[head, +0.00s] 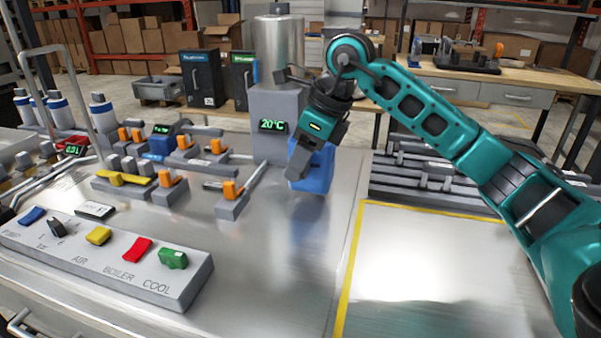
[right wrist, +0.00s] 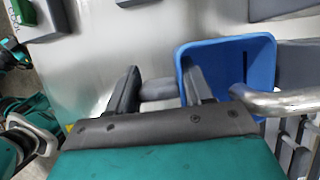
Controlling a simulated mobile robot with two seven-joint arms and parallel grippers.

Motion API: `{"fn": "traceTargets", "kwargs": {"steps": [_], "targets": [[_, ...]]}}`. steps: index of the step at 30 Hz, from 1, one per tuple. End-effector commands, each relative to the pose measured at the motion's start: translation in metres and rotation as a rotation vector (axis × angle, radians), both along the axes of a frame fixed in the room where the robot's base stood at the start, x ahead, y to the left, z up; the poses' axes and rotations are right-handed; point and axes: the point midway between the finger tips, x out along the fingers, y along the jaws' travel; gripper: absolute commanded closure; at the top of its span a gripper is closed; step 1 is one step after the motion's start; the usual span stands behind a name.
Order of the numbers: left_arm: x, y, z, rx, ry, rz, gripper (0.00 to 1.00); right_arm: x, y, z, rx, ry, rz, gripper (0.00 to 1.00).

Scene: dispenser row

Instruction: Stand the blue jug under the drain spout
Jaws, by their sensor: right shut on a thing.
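The blue jug (head: 318,172) is upright in front of the grey column with the 20°C display, low over or on the metal bench; I cannot tell whether it touches. My right gripper (head: 297,172) is shut on it, partly hiding it in the head view. In the right wrist view the jug (right wrist: 262,62) shows its open top, and the fingers (right wrist: 160,90) stand either side of a grey piece at its wall. A shiny pipe (right wrist: 285,102), apparently the drain spout, reaches over the jug's rim, its end above the opening. My left gripper is out of view.
A switch panel (head: 120,255) with coloured switches lies at the front left. Orange-levered valves (head: 232,190) stand left of the jug. Grey rails (head: 425,170) lie at the right, behind a yellow-edged panel (head: 440,260). The bench front of the jug is clear.

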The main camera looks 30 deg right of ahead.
Motion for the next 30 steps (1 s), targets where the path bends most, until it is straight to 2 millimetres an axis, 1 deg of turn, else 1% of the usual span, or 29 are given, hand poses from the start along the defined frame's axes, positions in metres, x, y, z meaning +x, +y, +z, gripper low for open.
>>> {"fn": "traceTargets", "kwargs": {"steps": [3, 6, 8, 14, 18, 19, 26, 27, 30], "targets": [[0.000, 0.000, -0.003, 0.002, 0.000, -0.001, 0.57, 0.000, 0.001, -0.020, 0.000, 0.004, 0.000, 0.97], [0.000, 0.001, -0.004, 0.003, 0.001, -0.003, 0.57, 0.000, 0.001, -0.033, 0.000, 0.003, 0.001, 0.97], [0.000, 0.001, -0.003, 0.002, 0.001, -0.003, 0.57, 0.000, 0.001, -0.036, 0.000, 0.000, 0.001, 0.97], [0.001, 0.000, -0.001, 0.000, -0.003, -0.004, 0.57, 0.001, 0.001, -0.035, 0.000, -0.001, 0.001, 0.97], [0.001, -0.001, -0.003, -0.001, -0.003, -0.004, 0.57, 0.000, 0.001, -0.039, 0.000, -0.001, 0.001, 0.97], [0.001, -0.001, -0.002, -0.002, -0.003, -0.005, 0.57, 0.001, 0.001, -0.039, 0.001, 0.000, 0.001, 0.48], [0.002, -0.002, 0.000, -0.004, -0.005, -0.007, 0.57, 0.000, 0.001, -0.038, 0.000, 0.000, 0.001, 0.26], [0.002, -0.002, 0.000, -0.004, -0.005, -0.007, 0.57, 0.000, 0.001, -0.038, 0.000, 0.000, 0.001, 0.24], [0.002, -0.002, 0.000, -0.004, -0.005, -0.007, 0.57, 0.000, 0.001, -0.038, 0.000, 0.000, 0.001, 0.24]]}}
